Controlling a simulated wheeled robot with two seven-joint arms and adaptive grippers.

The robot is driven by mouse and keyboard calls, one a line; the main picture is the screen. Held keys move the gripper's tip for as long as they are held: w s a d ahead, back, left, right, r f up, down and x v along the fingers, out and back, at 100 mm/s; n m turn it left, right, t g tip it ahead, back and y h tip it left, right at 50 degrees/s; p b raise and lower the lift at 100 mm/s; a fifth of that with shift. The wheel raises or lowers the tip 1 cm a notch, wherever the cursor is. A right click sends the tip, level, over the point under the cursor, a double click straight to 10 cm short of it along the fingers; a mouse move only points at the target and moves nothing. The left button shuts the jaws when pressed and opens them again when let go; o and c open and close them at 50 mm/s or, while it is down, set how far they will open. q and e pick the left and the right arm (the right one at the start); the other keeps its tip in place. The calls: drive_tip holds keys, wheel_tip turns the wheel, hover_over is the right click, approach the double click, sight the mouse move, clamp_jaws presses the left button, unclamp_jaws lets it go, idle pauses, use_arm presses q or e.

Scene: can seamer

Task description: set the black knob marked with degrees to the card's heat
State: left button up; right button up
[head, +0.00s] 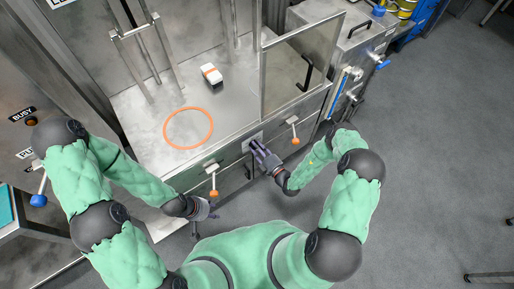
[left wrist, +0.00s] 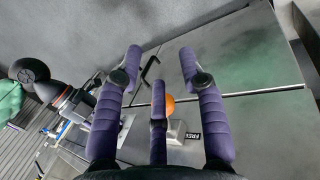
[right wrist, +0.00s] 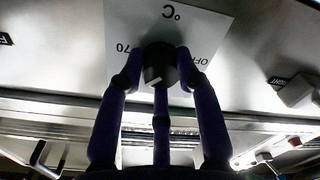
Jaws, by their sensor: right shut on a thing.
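The black knob (right wrist: 160,63) shows in the right wrist view on a pale plate (right wrist: 120,25) marked °C, with 70 and OFF readable upside down. A light pointer line is on the knob's face. My right gripper (head: 262,153) is shut on the knob at the front panel, its purple fingers (right wrist: 158,75) around it; they hide part of the scale. My left gripper (head: 208,207) is open and empty in front of the panel, left of the right one. It also shows in the left wrist view (left wrist: 160,70). I cannot make out a card with a heat on it.
Orange-tipped levers (head: 214,192) (head: 295,140) stick out of the front panel on both sides of the knob. An orange ring (head: 188,128) and a white-and-orange block (head: 211,74) are on the steel deck. A clear guard door (head: 300,65) stands at right.

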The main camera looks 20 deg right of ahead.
drive_tip(key=shift+d+f+m, duration=0.1)
drive_tip(key=shift+d+m, duration=0.05)
drive_tip(key=shift+m, duration=0.25)
drive_tip(key=o, duration=1.2)
drive_tip(key=shift+c, duration=0.2)
drive_tip(key=v, duration=1.2)
